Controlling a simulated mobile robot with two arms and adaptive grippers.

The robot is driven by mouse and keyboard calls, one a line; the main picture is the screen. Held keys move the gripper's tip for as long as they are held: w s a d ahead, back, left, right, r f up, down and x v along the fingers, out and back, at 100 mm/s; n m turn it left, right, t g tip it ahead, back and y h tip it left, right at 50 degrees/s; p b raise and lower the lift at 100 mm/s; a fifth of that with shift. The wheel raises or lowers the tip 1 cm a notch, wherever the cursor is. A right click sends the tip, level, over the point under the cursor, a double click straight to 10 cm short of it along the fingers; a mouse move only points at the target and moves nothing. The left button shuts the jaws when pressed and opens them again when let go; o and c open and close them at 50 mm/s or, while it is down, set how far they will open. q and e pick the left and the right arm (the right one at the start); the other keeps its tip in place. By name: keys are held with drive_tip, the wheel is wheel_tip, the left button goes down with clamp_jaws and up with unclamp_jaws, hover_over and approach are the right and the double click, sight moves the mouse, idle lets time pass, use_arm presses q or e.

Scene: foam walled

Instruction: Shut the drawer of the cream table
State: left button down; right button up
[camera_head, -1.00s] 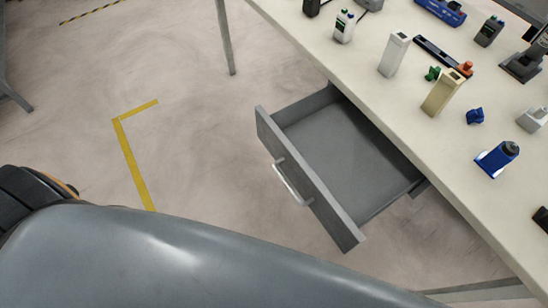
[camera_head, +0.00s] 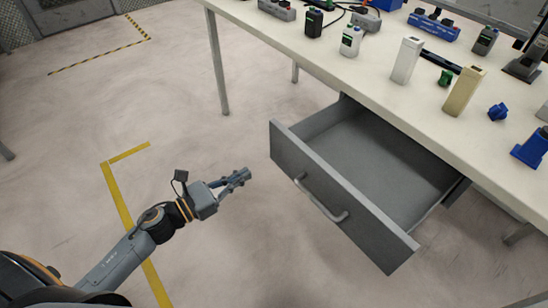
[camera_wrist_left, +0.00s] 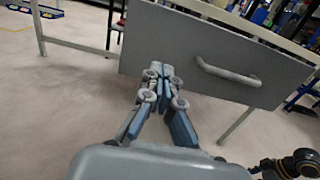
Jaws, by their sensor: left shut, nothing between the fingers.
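The cream table (camera_head: 385,98) runs from the top middle to the right of the head view. Its grey drawer (camera_head: 335,200) is pulled well out, and the inside looks empty. The drawer's bar handle (camera_head: 322,200) is on the front panel; it also shows in the left wrist view (camera_wrist_left: 228,74). My left gripper (camera_head: 246,174) is shut and empty, left of the drawer front and apart from the handle. In the left wrist view its fingertips (camera_wrist_left: 161,68) are together, pointing at the front panel, left of the handle. My right gripper is not in view.
Several bottles, boxes and small parts stand on the tabletop, among them a white box (camera_head: 407,60) and a tan box (camera_head: 460,91). A table leg (camera_head: 217,65) stands behind the drawer to the left. The floor left of the drawer is clear, with yellow tape (camera_head: 117,195).

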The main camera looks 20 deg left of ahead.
sight(284, 151)
use_arm(q)
drive_tip(key=p+x, duration=0.1)
drive_tip(key=x, duration=1)
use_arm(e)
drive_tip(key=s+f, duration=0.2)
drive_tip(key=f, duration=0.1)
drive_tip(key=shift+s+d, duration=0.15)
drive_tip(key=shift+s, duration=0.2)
